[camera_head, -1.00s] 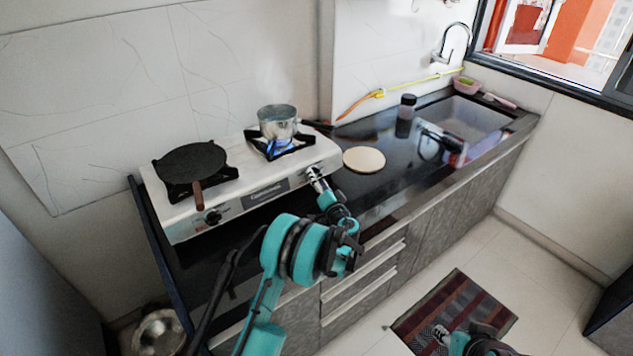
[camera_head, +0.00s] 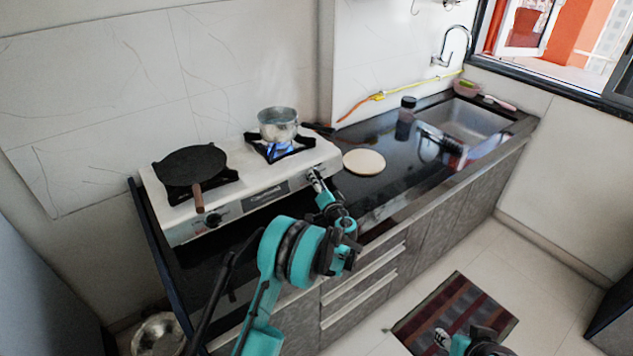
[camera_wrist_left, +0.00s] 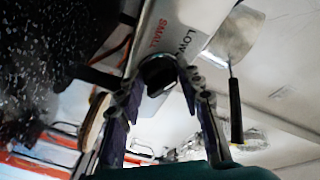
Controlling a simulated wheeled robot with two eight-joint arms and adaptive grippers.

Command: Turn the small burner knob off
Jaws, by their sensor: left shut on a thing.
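The white gas stove (camera_head: 262,188) stands on the dark counter. A steel pot (camera_head: 278,124) sits on its right burner, and a blue flame (camera_head: 283,147) shows under it. My left gripper (camera_head: 315,177) is at the stove's front face below that burner, where it hides the knob in the head view. In the left wrist view, the dark round knob (camera_wrist_left: 157,70) lies between the fingertips, beside red "SMALL" and black "LOW" lettering. My left gripper is shut on the knob. My right gripper (camera_head: 442,338) is low over the floor mat, too small to read its opening.
A black pan (camera_head: 190,166) sits on the left burner, its brown handle (camera_head: 198,197) pointing forward. The left knob (camera_head: 213,220) is free. A round board (camera_head: 364,162) and a dark jar (camera_head: 407,105) stand right of the stove, before the sink (camera_head: 468,122).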

